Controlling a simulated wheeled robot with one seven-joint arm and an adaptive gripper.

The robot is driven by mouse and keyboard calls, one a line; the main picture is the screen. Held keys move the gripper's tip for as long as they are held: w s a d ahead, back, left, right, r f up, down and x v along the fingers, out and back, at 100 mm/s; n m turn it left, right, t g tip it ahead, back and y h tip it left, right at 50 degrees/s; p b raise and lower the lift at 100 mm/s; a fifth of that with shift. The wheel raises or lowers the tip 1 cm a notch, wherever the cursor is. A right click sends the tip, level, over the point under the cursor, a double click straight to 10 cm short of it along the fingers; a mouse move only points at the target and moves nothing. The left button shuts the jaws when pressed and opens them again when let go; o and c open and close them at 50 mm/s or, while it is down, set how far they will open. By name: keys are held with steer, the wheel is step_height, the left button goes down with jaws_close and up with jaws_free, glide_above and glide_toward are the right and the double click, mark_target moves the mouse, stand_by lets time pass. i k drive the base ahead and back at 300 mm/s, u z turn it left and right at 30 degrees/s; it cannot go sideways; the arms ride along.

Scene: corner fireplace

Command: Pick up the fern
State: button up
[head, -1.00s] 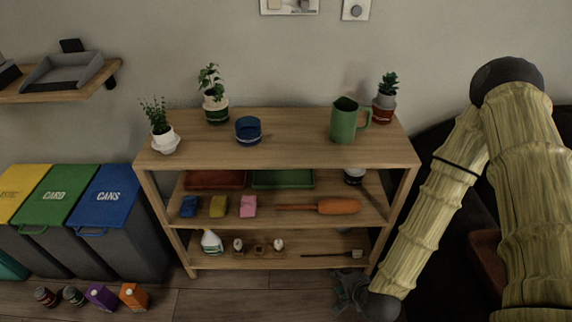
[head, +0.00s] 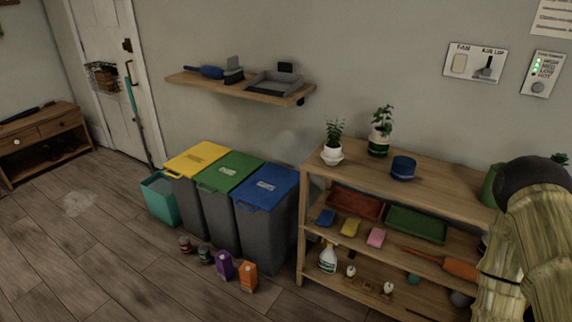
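A small feathery-leaved plant in a white pot (head: 333,145), which looks like the fern, stands upright on the left end of the wooden shelf unit's top (head: 440,180). A second leafy plant in a green and white pot (head: 379,135) stands behind it to the right. My gripper is out of the picture.
A blue pot (head: 403,168) stands right of the plants. Lower shelves hold trays, sponges and a spray bottle (head: 328,258). Yellow, green and blue bins (head: 267,187) stand left of the unit, with cans and cartons (head: 248,276) before them.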

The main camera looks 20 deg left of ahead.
mark_target(331, 155)
steer(key=u, duration=0.3)
steer(key=k, duration=0.7)
steer(key=u, duration=1.55)
steer(key=i, duration=1.25)
steer(key=z, duration=0.55)
steer(key=i, duration=0.5)
steer(key=z, duration=0.6)
